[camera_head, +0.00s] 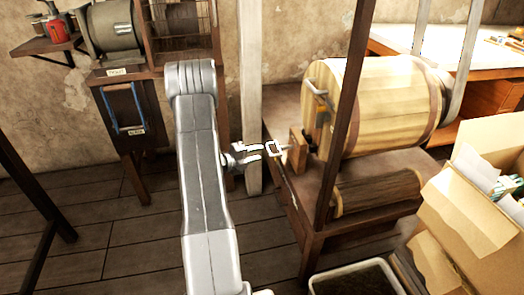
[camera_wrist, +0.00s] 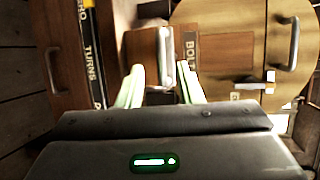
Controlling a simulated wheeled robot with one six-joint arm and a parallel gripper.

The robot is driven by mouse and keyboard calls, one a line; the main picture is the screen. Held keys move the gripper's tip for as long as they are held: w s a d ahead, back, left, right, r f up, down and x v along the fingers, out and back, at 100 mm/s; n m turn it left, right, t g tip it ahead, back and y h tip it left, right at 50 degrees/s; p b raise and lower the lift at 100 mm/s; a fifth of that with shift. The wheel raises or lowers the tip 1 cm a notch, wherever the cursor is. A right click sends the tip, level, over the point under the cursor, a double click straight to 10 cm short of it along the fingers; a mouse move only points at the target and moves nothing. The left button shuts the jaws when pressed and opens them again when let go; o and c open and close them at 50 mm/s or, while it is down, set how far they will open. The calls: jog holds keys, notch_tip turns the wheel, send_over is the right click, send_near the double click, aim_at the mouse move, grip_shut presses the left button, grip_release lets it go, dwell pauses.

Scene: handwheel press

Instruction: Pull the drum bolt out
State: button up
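The wooden drum (camera_head: 385,100) lies on its side on a wooden stand, its round end facing my gripper. The drum bolt's pale metal loop handle (camera_head: 273,148) sticks out to the left of a small wooden block (camera_head: 298,150) beside the drum end. In the wrist view the bolt handle (camera_wrist: 165,58) stands upright ahead, left of a label whose visible letters start "BOL". My gripper (camera_head: 252,152) is just left of the handle. In the wrist view its fingers (camera_wrist: 162,88) are spread apart, with the handle between them in the picture; I cannot tell whether they touch it.
The drum end (camera_wrist: 232,50) carries another metal handle (camera_wrist: 290,45). A dark post (camera_head: 345,120) rises in front of the drum. A cardboard box (camera_head: 465,215) and a dark-filled bin (camera_head: 355,282) stand at the lower right. Floorboards left of the stand are clear.

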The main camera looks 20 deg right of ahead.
aim_at(268, 150)
jog(key=p+v, duration=0.2)
jog(key=v, duration=0.8)
jog(key=shift+f, duration=0.1)
jog(key=shift+s+r+b+x, duration=0.15)
jog(key=shift+b+x, duration=0.9)
jog(key=shift+x, duration=2.8)
jog(key=shift+s+r+b+x, duration=0.15)
jog(key=shift+b+x, duration=0.85)
jog(key=shift+x, duration=2.85)
